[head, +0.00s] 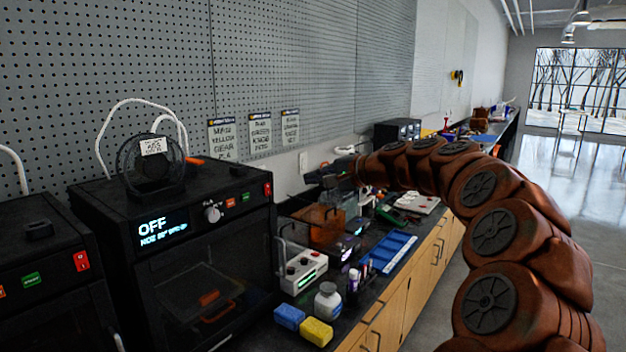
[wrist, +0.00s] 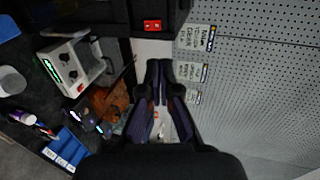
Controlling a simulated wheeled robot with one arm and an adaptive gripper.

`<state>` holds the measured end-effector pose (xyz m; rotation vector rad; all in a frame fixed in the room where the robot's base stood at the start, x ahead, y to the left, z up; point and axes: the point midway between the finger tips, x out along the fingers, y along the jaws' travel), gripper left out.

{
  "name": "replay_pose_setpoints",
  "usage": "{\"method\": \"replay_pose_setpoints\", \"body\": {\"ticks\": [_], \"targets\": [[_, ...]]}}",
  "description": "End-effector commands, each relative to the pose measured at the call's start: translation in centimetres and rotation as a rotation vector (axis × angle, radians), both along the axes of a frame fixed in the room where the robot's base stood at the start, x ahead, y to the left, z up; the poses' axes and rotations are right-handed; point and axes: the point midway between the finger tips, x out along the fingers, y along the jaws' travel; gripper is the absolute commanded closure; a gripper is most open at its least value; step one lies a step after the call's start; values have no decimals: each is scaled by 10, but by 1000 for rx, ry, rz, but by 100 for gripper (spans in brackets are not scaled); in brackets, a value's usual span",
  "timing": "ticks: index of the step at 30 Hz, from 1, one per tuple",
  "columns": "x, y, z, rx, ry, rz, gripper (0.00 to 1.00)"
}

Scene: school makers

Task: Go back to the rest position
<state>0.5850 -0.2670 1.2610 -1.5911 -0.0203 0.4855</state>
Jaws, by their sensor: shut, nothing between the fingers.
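My arm reaches in from the right of the head view. My gripper (head: 322,176) is held above the workbench, in front of the grey pegboard wall and to the right of the black 3D printer. It looks small and dark there, so its fingers are hard to make out. In the wrist view my gripper (wrist: 158,68) points away from the camera with its two fingers together. It is shut and nothing shows between the fingers.
A black 3D printer (head: 190,262) reading OFF stands on the left. On the bench are a grey control box (head: 300,268), a blue tray (head: 390,251), a white bottle (head: 327,301), a yellow sponge (head: 316,332) and a blue sponge (head: 289,317). Open floor (head: 560,180) lies beyond, right.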

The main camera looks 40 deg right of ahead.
Motion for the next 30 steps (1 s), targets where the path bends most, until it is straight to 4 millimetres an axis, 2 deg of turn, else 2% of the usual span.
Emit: {"method": "replay_pose_setpoints", "body": {"ticks": [9, 11, 13, 17, 18, 20, 24, 26, 29, 30], "targets": [[0, 2, 0, -1, 1, 3, 100], [0, 8, -2, -7, 7, 16, 100], [0, 26, -5, -25, 24, 49, 100], [-7, 85, -19, -97, 80, 164, 100], [-12, 109, -28, -126, 109, 211, 100], [-22, 143, -41, -173, 151, 285, 100], [-58, 213, -76, -297, 249, 450, 100], [-78, 240, -93, -357, 295, 523, 100], [-118, 275, -123, -458, 377, 642, 100], [-137, 287, -136, -502, 412, 690, 100]]}}
